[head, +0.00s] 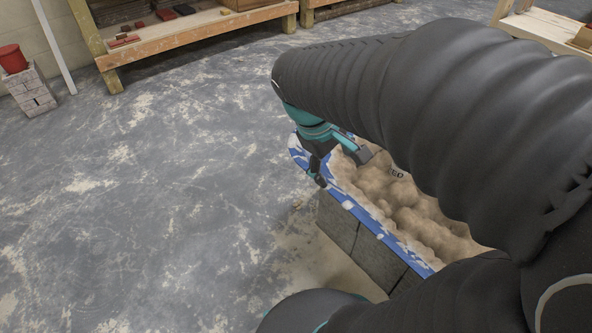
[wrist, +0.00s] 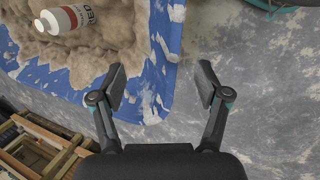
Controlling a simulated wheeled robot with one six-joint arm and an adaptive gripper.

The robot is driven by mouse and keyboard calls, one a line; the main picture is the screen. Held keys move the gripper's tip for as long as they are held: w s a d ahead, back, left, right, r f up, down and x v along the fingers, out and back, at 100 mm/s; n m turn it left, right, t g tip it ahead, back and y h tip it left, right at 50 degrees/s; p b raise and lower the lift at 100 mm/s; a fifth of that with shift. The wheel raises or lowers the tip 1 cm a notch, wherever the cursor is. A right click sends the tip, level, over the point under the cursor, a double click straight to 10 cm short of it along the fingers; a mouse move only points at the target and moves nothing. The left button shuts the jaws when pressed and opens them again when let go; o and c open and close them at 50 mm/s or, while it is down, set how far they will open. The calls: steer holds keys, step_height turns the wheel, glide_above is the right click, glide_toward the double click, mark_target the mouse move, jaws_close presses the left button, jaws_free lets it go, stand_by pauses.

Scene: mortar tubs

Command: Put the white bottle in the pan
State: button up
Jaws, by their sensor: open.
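The white bottle (wrist: 66,18) lies on lumpy tan material in a blue tub (wrist: 175,45), at the top left of the wrist view. It has a red band and dark lettering. In the head view only a small part of the bottle (head: 397,173) shows beside my arm, which hides the rest. My gripper (wrist: 162,84) is open and empty, over the tub's blue rim and the floor beside it, apart from the bottle. In the head view my gripper (head: 341,168) is at the tub's far left end. I cannot make out a separate pan.
The tub stands on grey blocks (head: 340,222). A wooden shelf (head: 190,37) with small items stands at the back. A red bucket (head: 12,58) sits on pale bricks (head: 32,92) at the far left. The grey floor (head: 150,200) left of the tub is clear.

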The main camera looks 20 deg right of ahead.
steer(key=s+a+r+m+t+y, duration=0.3)
steer(key=s+a+m+t+y, duration=0.1)
steer(key=a, duration=0.5)
steer(key=shift+s+r+t, duration=0.2)
steer(key=shift+s+t, duration=0.5)
steer(key=shift+s, duration=0.15)
